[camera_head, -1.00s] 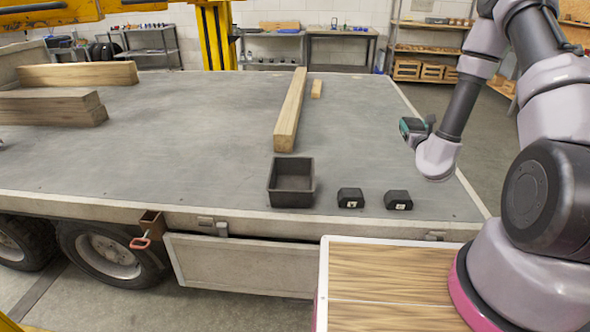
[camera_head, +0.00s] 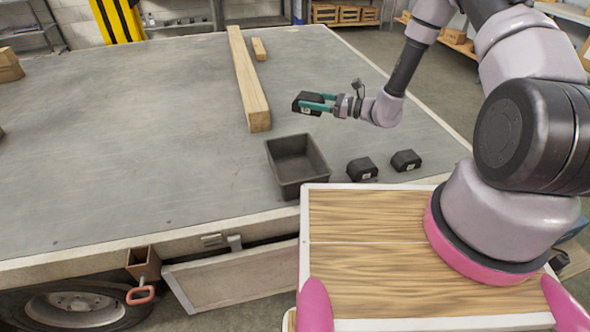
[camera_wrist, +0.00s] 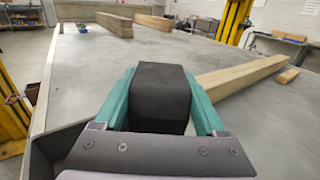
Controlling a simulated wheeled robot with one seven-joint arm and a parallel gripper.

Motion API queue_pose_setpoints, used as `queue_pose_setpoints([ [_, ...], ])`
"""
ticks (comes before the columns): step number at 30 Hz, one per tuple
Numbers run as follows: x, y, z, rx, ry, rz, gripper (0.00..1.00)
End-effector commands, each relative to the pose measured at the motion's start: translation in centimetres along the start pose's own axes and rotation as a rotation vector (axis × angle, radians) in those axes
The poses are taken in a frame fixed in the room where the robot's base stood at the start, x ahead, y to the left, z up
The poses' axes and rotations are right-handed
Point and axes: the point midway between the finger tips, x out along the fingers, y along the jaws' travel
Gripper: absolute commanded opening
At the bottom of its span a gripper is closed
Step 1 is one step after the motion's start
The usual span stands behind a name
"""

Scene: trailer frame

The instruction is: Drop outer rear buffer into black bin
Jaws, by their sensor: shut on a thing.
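My gripper (camera_head: 318,103) is shut on a black buffer (camera_head: 303,98) with a small white label. It holds the buffer in the air above the trailer bed, behind and slightly right of the black bin (camera_head: 283,160). In the wrist view the held buffer (camera_wrist: 161,90) sits between two teal fingers. The bin is open-topped and looks empty. Two more black buffers stand on the bed right of the bin: a nearer one (camera_head: 362,169) and an outer one (camera_head: 406,160).
A long wooden beam (camera_head: 247,80) and a short wood block (camera_head: 259,49) lie on the trailer bed (camera_head: 150,140) behind the bin. My wooden-topped base lies just in front of the bed edge. The bed left of the bin is clear.

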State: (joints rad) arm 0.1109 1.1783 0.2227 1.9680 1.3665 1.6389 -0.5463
Motion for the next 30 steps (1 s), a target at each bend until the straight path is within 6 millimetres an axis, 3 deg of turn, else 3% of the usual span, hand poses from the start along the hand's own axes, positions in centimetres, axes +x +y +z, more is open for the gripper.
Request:
queue_pose_setpoints([
  [4,0.8,4.7,-3.3,0.001,-0.003,0.276,0.00],
  [10,0.3,7.9,-6.0,0.000,-0.002,0.475,0.00],
  [30,0.2,8.6,-12.1,0.000,-0.003,0.516,0.00],
])
